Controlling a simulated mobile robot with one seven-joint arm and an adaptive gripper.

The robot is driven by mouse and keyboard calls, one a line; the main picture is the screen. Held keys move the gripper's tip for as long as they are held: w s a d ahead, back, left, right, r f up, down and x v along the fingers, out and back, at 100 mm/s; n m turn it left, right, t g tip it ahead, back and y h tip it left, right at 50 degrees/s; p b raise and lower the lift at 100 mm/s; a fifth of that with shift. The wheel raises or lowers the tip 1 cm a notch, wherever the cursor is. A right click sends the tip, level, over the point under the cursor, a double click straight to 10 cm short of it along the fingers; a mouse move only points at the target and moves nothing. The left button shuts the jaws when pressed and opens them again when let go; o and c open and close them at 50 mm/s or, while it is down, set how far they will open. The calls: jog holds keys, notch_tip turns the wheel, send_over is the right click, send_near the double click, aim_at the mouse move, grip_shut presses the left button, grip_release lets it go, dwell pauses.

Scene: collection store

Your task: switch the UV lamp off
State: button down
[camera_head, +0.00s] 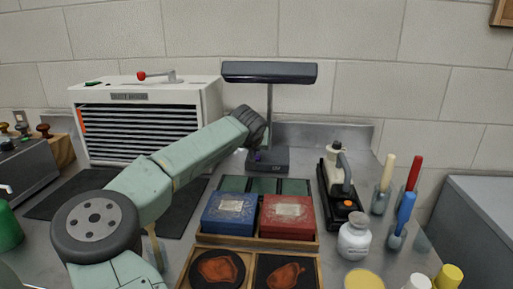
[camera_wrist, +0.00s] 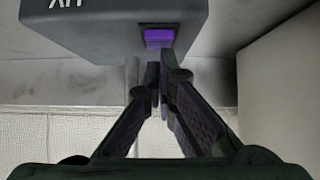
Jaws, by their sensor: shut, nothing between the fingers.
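The UV lamp (camera_head: 270,73) has a dark hood on a thin post, rising from a dark base (camera_head: 282,160) behind the trays. Whether it is lit cannot be told. In the wrist view the lamp base (camera_wrist: 110,25) fills the top, its "UV" lettering upside down. A purple switch (camera_wrist: 159,38) is on its face; it also shows small in the head view (camera_head: 258,156). My gripper (camera_wrist: 159,78) is shut and empty, its fingertips close to the switch and just below it in the wrist picture. Contact cannot be told. In the head view my gripper (camera_head: 259,146) is at the base's left part.
A blue box (camera_head: 230,214) and a red box (camera_head: 287,216) stand in front of the lamp. A black-and-white device (camera_head: 338,180) and a white jar (camera_head: 354,238) are to the right. A white slatted cabinet (camera_head: 150,120) stands behind my arm at left. A wall is close behind.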

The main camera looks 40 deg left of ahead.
jog(key=shift+s+f, duration=0.1)
jog(key=shift+f, duration=0.15)
jog(key=shift+s+d+b, duration=0.45)
jog(key=shift+s+b, duration=0.05)
jog(key=shift+s, duration=0.1)
jog(key=shift+f, duration=0.1)
